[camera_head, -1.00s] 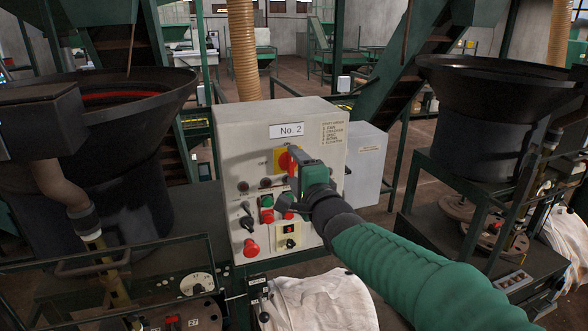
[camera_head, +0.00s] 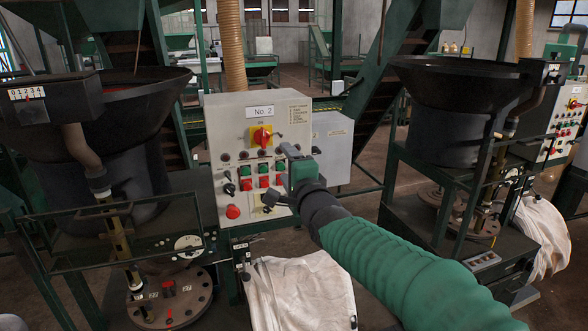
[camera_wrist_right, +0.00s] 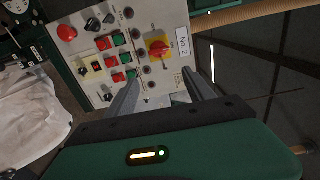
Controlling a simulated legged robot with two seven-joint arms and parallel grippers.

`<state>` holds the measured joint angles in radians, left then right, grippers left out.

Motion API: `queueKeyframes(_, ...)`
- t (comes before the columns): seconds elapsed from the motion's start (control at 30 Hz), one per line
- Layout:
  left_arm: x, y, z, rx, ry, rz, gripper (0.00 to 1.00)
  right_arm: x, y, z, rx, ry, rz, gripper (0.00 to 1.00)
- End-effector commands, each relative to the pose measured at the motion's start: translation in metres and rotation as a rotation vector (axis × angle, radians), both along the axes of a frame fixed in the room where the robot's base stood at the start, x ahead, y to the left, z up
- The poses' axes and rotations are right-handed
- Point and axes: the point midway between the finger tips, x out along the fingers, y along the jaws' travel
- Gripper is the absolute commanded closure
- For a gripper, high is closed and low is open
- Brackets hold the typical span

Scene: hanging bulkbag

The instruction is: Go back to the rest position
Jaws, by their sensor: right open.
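My right gripper (camera_head: 280,178) reaches in from the lower right in the head view, in front of the lower right of the grey control panel marked No. 2 (camera_head: 222,118). In the right wrist view the two fingers of the right gripper (camera_wrist_right: 165,92) stand apart with nothing between them. The panel, tilted in that view (camera_wrist_right: 133,14), lies beyond the fingertips. A red rotary switch on a yellow plate (camera_head: 262,136) shows clear of the gripper. My left gripper is not clearly seen; only a pale rounded piece shows at the lower left corner of the head view.
A black hopper (camera_head: 90,120) stands left of the panel and another (camera_head: 450,100) stands to the right. White bulk bags (camera_head: 302,290) hang below the panel and at the right (camera_head: 540,235).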

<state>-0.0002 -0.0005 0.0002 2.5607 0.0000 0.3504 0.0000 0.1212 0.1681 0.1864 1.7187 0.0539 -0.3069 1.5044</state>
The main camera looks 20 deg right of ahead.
Motion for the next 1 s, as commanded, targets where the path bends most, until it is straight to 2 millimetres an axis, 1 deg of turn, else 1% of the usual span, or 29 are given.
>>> queueKeyframes(0.13, 0.000, 0.000, -0.001, 0.000, -0.001, 0.000, 0.64, 0.000, 0.003, 0.000, -0.001, 0.000, 0.002, 0.38)
queueKeyframes(0.37, 0.001, 0.000, -0.001, 0.000, -0.001, 0.001, 0.64, -0.001, 0.000, -0.001, -0.004, 0.003, 0.001, 0.38)
queueKeyframes(0.43, 0.001, 0.000, -0.002, 0.000, -0.001, 0.001, 0.64, -0.004, 0.000, -0.014, -0.040, 0.031, 0.003, 0.38)
queueKeyframes(0.47, 0.000, 0.000, -0.003, 0.000, -0.001, 0.001, 0.64, -0.006, 0.000, -0.026, -0.073, 0.057, 0.004, 0.38)
queueKeyframes(0.57, 0.000, 0.000, -0.008, 0.000, -0.001, 0.000, 0.64, -0.023, -0.001, -0.089, -0.256, 0.197, 0.029, 0.38)
queueKeyframes(0.6, 0.000, 0.000, -0.011, 0.000, -0.001, 0.000, 0.64, -0.035, -0.002, -0.123, -0.353, 0.272, 0.054, 0.38)
queueKeyframes(0.67, 0.000, 0.000, -0.014, 0.000, 0.000, 0.000, 0.64, -0.059, -0.004, -0.174, -0.507, 0.390, 0.106, 0.38)
queueKeyframes(0.7, 0.000, 0.000, -0.016, 0.000, 0.000, 0.000, 0.64, -0.077, -0.005, -0.206, -0.606, 0.464, 0.153, 0.38)
queueKeyframes(0.77, 0.000, 0.000, -0.020, 0.000, 0.000, 0.000, 0.64, -0.108, -0.009, -0.253, -0.749, 0.574, 0.235, 0.38)
queueKeyframes(0.8, 0.000, 0.000, -0.022, 0.000, 0.000, 0.000, 0.64, -0.130, -0.011, -0.282, -0.838, 0.641, 0.301, 0.38)
queueKeyframes(0.87, 0.000, 0.000, -0.025, 0.000, 0.000, 0.000, 0.64, -0.168, -0.015, -0.323, -0.964, 0.737, 0.413, 0.38)
queueKeyframes(0.9, 0.001, 0.000, -0.027, 0.000, 0.000, 0.000, 0.64, -0.195, -0.017, -0.348, -1.041, 0.794, 0.497, 0.38)
queueKeyframes(0.97, 0.001, 0.000, -0.029, 0.000, 0.000, 0.000, 0.64, -0.235, -0.020, -0.379, -1.142, 0.865, 0.628, 0.38)
queueKeyframes(1.0, 0.001, 0.000, -0.031, 0.000, 0.000, 0.000, 0.64, -0.260, -0.021, -0.396, -1.196, 0.903, 0.712, 0.38)
